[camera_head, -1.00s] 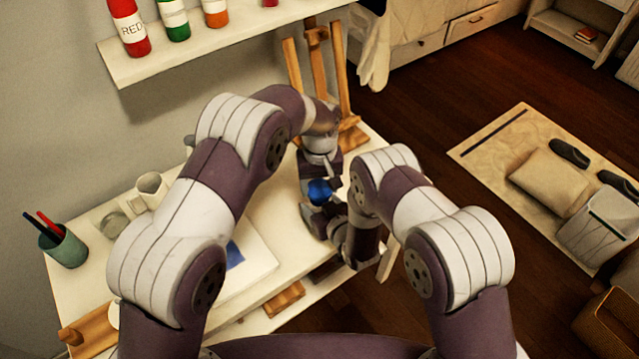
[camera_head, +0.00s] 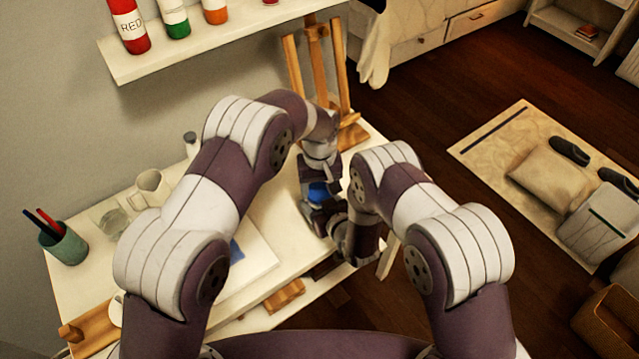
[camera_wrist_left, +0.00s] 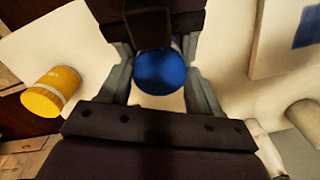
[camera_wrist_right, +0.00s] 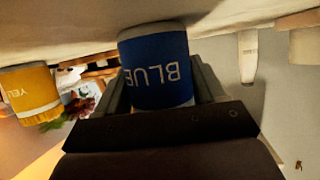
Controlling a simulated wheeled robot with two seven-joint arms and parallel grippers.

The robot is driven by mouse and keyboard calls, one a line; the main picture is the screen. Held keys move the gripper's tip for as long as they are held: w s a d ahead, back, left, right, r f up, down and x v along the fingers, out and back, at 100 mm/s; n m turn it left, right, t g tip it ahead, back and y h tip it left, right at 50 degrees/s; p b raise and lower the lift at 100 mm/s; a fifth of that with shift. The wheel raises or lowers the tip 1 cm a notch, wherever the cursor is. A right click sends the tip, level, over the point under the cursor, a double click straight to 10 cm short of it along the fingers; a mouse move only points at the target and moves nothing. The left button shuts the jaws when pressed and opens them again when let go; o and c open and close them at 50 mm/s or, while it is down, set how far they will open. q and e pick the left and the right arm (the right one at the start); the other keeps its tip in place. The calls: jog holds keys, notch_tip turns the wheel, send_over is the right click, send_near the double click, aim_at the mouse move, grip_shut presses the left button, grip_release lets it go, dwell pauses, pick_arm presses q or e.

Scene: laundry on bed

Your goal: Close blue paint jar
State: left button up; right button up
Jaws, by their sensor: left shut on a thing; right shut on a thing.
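The blue paint jar, labelled BLUE, shows in the right wrist view (camera_wrist_right: 157,68), upside down in the picture, with its base at the table. My right gripper (camera_wrist_right: 160,95) is shut around its sides. In the left wrist view, a round blue top (camera_wrist_left: 160,72) sits between the fingers of my left gripper (camera_wrist_left: 158,85), which is shut on it. I take this for the jar's lid; its seam with the jar is hidden. In the head view, the blue shows (camera_head: 318,191) between my left gripper (camera_head: 320,180) above and my right gripper (camera_head: 325,213) below.
A yellow paint jar (camera_wrist_right: 30,93) stands nearby. The white table (camera_head: 280,225) also bears a mug (camera_head: 152,188), a glass (camera_head: 112,222) and a teal pen cup (camera_head: 65,245). A wooden easel (camera_head: 320,75) stands behind. A shelf with paint bottles (camera_head: 190,48) hangs on the wall.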

pick_arm(q)
jog(key=shift+f, duration=0.55)
dwell(0.4)
jog(key=m, duration=0.3)
jog(key=shift+a, duration=0.1)
jog(key=o, duration=1)
jog(key=shift+r, duration=2.3)
jog(key=shift+c, duration=0.4)
